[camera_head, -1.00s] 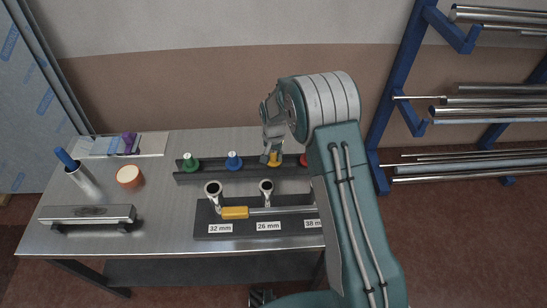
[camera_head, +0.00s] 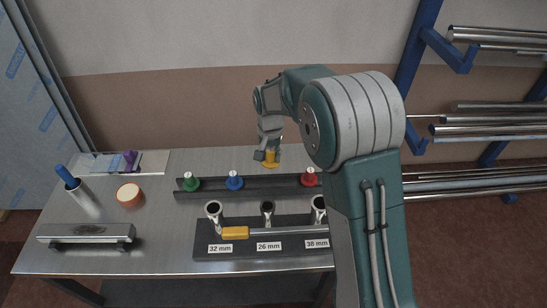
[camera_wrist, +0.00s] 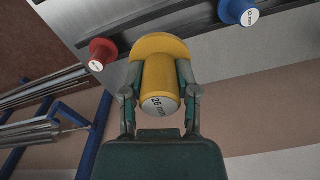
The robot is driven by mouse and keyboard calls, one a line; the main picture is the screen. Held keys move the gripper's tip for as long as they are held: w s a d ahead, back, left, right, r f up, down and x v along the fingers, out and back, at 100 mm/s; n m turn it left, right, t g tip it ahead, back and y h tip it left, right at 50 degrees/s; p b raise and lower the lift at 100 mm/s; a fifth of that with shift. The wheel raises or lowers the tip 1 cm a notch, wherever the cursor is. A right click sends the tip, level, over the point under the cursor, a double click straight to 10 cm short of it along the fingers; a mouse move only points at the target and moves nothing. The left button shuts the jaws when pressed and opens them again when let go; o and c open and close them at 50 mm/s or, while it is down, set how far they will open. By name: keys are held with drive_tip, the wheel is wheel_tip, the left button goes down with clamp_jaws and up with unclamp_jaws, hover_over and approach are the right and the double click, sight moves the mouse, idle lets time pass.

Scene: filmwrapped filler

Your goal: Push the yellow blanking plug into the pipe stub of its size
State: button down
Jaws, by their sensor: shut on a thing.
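My gripper (camera_head: 267,156) is shut on the yellow plug (camera_head: 271,157) and holds it above the back of the bench, behind the plug rack. In the wrist view the yellow plug (camera_wrist: 160,75) sits between both fingers, and its end label reads 26 mm. Three pipe stubs stand open on the dark base in front: the 32 mm stub (camera_head: 214,211), the 26 mm stub (camera_head: 267,209) and the 38 mm stub (camera_head: 318,206), partly hidden by my arm. The plug is apart from all the stubs.
The dark rack (camera_head: 270,189) holds a green plug (camera_head: 190,182), a blue plug (camera_head: 234,180) and a red plug (camera_head: 309,178). A yellow-handled tool (camera_head: 236,233) lies across the base. An orange tape roll (camera_head: 129,194) and a pen cup (camera_head: 84,196) stand left.

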wheel_tip(320, 180, up, 9)
hover_over(267, 200)
drive_tip(key=s, duration=0.2)
wheel_tip(267, 200, down, 6)
drive_tip(key=shift+w+f, duration=0.2)
drive_tip(key=shift+f, duration=1.65)
idle(0.9)
drive_tip(key=shift+c, duration=1.4)
unclamp_jaws()
drive_tip(key=shift+o, duration=1.4)
